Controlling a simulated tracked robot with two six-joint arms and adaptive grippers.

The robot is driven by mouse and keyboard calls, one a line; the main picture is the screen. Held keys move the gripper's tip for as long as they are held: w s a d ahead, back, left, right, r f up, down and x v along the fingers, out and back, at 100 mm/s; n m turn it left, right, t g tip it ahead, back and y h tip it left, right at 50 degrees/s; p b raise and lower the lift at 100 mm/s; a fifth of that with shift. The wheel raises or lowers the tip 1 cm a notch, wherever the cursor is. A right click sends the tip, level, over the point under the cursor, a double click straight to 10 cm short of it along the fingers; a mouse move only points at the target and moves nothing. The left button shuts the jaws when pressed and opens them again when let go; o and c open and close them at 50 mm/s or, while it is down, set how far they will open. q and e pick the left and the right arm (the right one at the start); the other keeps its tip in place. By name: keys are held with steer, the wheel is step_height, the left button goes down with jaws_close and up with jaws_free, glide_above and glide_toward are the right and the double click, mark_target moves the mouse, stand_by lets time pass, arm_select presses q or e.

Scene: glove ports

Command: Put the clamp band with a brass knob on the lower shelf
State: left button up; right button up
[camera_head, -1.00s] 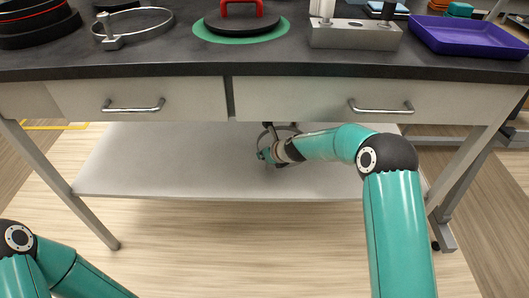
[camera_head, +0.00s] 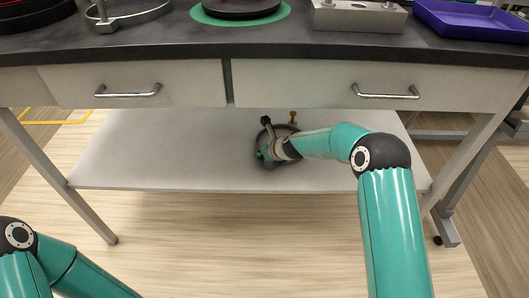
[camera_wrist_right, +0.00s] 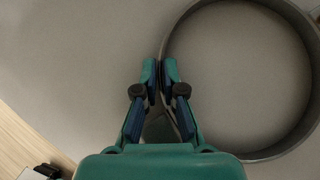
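The clamp band with a brass knob (camera_head: 293,116) is a dark metal ring at the lower shelf (camera_head: 180,150), right of its middle. My right gripper (camera_head: 264,153) is at the ring's near left side. In the right wrist view the fingers (camera_wrist_right: 160,70) are nearly together, with the wall of the band (camera_wrist_right: 290,145) running between their tips. The band sits at or very near the shelf surface; I cannot tell if it touches. Its knob is out of the right wrist view. My left arm shows at the bottom left, its gripper out of view.
The drawers (camera_head: 130,85) and dark worktop (camera_head: 200,42) overhang the shelf. The shelf's left part is bare.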

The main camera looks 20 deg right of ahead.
steer(key=shift+o, duration=1.4)
steer(key=v, duration=1.2)
steer(key=shift+s+d, duration=0.1)
